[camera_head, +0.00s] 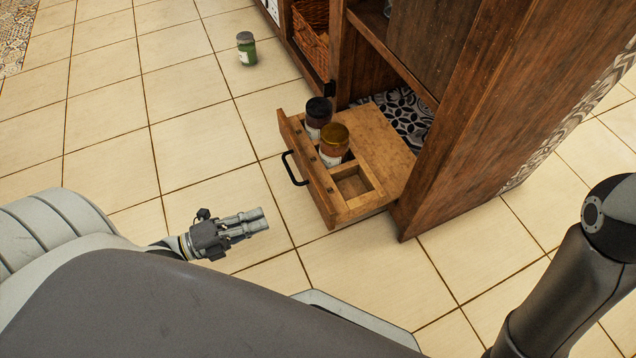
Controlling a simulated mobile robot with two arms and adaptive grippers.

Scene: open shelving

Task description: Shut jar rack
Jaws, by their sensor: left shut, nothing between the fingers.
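The jar rack (385,146) is a wooden pull-out drawer low in the shelving. It stands pulled out over the tiled floor, with a black bar handle (293,169) on its front. A square slot nearest me is empty. My left gripper (262,220) is shut and empty, to the left of and nearer than the rack front, apart from the handle. My right gripper is not in view; a dark arm link of mine shows at the right.
A green jar (246,48) stands on the floor beyond the rack, at the upper left. The wooden shelving (455,130) rises behind and right of the rack. A wicker basket (311,35) sits in it. Tiled floor (190,140) left of the rack is clear.

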